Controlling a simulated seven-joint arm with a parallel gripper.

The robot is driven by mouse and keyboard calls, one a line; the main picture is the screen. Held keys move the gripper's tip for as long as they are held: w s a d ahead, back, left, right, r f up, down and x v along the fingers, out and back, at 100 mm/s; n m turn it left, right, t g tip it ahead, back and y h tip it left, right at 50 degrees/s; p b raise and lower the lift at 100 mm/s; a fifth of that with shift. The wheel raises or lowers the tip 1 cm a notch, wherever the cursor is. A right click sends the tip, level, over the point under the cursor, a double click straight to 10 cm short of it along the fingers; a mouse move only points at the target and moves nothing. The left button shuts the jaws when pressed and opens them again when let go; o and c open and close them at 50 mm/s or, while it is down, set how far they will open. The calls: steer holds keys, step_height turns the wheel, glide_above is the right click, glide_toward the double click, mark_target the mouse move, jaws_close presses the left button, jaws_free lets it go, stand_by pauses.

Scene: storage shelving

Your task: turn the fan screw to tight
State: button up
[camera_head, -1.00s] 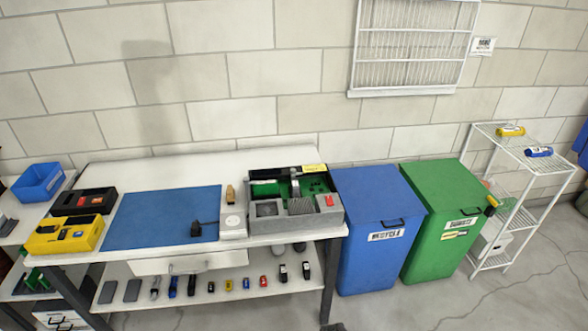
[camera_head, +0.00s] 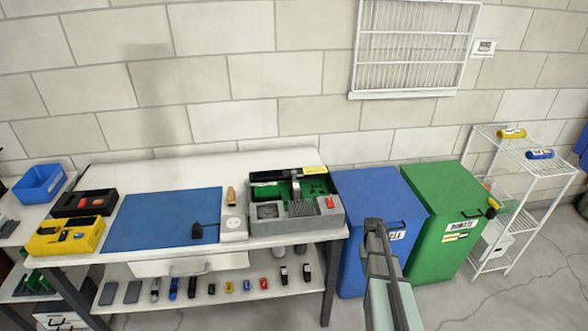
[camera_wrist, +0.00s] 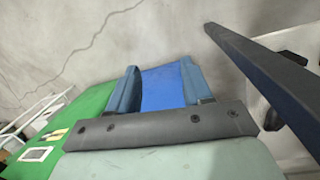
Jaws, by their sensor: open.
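The grey open case (camera_head: 262,222) at the right end of the workbench holds a green circuit board (camera_head: 312,185), a dark round fan (camera_head: 268,211), a ribbed grey block (camera_head: 301,208) and a red part (camera_head: 328,203). The fan screw is too small to make out. My gripper (camera_head: 372,224) is in front of the blue bin, lower right of the case and apart from it. In the wrist view its two fingers (camera_wrist: 160,88) are spread with nothing between them, and the blue bin (camera_wrist: 163,86) shows behind.
The blue bin (camera_head: 352,193) and green bin (camera_head: 446,215) stand right of the workbench. A blue mat (camera_head: 160,215) and a yellow case (camera_head: 42,245) are on the bench. Several small items line the lower shelf (camera_head: 262,288). A white wire rack (camera_head: 500,220) stands at the right.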

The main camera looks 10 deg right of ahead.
steer(key=w+d+r+t+h, duration=0.1)
steer(key=w+d+r, duration=0.3)
steer(key=d+r, duration=0.3)
steer(key=w+d+r+m, duration=0.1)
steer(key=w+d+r, duration=0.3)
steer(key=d+r, duration=0.25)
steer(key=w+d+r+t+h, duration=0.1)
steer(key=w+d+r, duration=0.4)
steer(key=d+r, duration=0.25)
steer(key=w+d+r, duration=0.2)
steer(key=d+r, duration=0.1)
steer(key=r, duration=0.3)
step_height(320, 180, up, 17)
steer(key=n+y, duration=0.3)
steer(key=n, duration=1.3)
glide_above(294, 171)
steer(key=f, duration=1.3)
steer(key=shift+s+f, duration=0.2)
steer(key=shift+f, duration=0.15)
